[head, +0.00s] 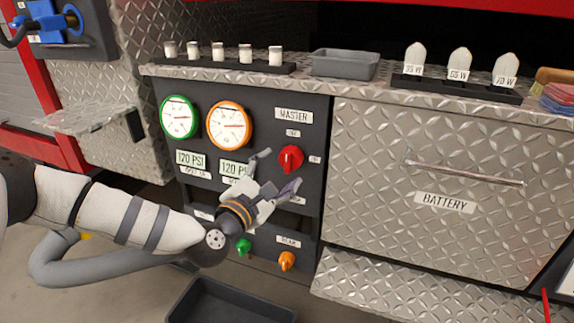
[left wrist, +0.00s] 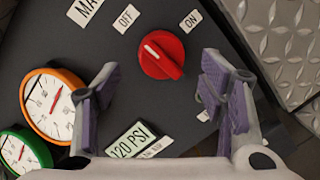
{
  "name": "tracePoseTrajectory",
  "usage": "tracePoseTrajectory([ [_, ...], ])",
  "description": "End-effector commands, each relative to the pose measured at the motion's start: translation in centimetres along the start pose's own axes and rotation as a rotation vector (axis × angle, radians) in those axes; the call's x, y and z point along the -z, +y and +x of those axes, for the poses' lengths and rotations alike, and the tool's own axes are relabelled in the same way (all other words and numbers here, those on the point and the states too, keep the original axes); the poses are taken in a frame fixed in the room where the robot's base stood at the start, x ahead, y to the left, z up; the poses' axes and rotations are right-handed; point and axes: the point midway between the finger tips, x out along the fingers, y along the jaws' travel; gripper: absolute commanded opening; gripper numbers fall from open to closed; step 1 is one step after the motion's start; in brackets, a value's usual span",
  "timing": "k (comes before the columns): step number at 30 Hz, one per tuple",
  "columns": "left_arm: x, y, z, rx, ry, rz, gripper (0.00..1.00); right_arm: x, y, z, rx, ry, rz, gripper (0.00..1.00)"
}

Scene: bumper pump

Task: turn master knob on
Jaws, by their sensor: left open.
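The red master knob (head: 290,158) sits on the dark panel under the MASTER label (head: 293,114). In the left wrist view the knob (left wrist: 162,56) has a white mark on its ridge. The mark points to the upper left, roughly toward the OFF label (left wrist: 126,18) side and away from the ON label (left wrist: 190,20). My left gripper (head: 278,172) is open just in front of and below the knob. In the left wrist view its fingers (left wrist: 158,76) are spread to either side of the knob, with no contact visible. My right gripper is not in view.
A green-rimmed gauge (head: 178,117) and an orange-rimmed gauge (head: 228,125) are left of the knob. A green knob (head: 243,246) and an orange knob (head: 287,260) are below. The battery drawer (head: 450,170) is at right, its handle (head: 465,173) sticking out.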

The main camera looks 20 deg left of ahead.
Motion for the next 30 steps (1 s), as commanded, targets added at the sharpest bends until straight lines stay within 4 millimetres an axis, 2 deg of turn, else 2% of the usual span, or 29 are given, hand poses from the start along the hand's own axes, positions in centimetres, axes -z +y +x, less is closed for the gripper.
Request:
tracePoseTrajectory([
  [3, 0.0, -0.1, 2.4, 0.0, -0.001, 0.002, 0.64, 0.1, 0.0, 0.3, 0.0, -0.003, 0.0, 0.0],
  [6, 0.1, -0.2, 3.6, 0.002, 0.0, 0.002, 0.64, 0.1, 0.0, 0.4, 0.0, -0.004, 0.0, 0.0],
  [16, 0.0, -0.1, 4.2, 0.002, 0.001, 0.001, 0.64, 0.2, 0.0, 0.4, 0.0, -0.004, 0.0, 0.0],
  [22, 0.0, -0.1, 4.2, 0.003, 0.001, 0.001, 0.19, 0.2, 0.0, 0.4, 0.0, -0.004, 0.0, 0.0],
  [23, 0.0, -0.1, 4.2, 0.002, 0.001, 0.001, 0.16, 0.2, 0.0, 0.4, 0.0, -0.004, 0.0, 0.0],
  [30, 0.0, -0.1, 4.2, 0.003, 0.001, 0.015, 0.16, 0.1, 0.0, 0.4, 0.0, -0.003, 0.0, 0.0],
])
